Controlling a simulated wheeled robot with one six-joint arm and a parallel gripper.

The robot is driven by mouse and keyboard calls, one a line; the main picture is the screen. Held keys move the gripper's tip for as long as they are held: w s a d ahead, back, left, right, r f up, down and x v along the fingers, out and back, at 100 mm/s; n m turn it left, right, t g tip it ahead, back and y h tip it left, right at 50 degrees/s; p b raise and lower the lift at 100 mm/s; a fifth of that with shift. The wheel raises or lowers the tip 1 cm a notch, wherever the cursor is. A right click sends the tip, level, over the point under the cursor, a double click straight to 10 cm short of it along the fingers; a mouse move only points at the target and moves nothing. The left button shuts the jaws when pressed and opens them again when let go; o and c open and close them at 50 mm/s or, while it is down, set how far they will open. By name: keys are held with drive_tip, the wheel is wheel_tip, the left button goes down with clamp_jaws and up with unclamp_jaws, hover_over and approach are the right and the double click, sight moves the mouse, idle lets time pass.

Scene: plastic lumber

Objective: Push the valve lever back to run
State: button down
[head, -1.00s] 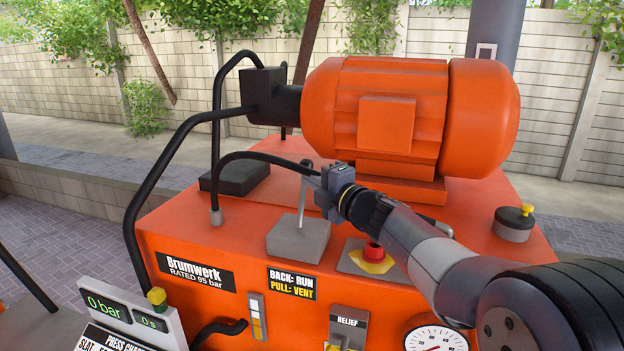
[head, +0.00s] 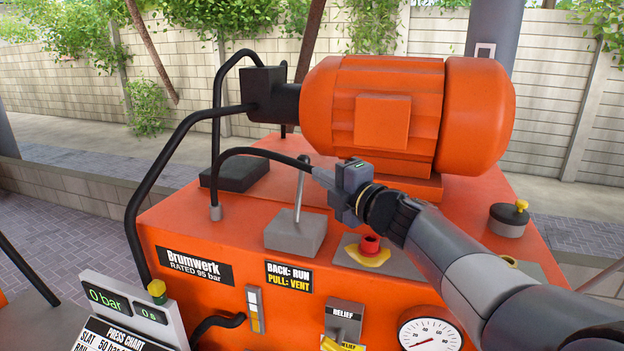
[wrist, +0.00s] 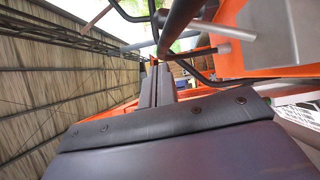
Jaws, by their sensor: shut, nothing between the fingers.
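The valve lever (head: 300,190) is a thin grey rod standing on a grey block (head: 294,234) on top of the orange power unit. It is nearly upright, its top tilted slightly right in the head view. The label (head: 289,278) below reads "BACK: RUN, PULL: VENT". My gripper (head: 323,177) is shut and empty, just right of the lever's upper part, with a small gap visible in the head view. The wrist view shows the closed fingers (wrist: 154,85) pointing away; a pale rod and grey block appear at upper right, and I cannot tell if that rod is the lever.
A black hose (head: 250,152) arcs toward my fingertips. The orange motor (head: 405,115) stands behind my gripper. A red button (head: 370,244) on a yellow base lies below my wrist. The display (head: 118,302) reads 0 bar. A relief handle (head: 345,322) and gauge (head: 430,337) are in front.

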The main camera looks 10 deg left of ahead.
drive_tip(key=s+d, duration=0.1)
drive_tip(key=s+d+r, duration=0.1)
drive_tip(key=s+d, duration=0.1)
drive_tip(key=shift+d+r, duration=0.25)
drive_tip(key=shift+d, duration=0.15)
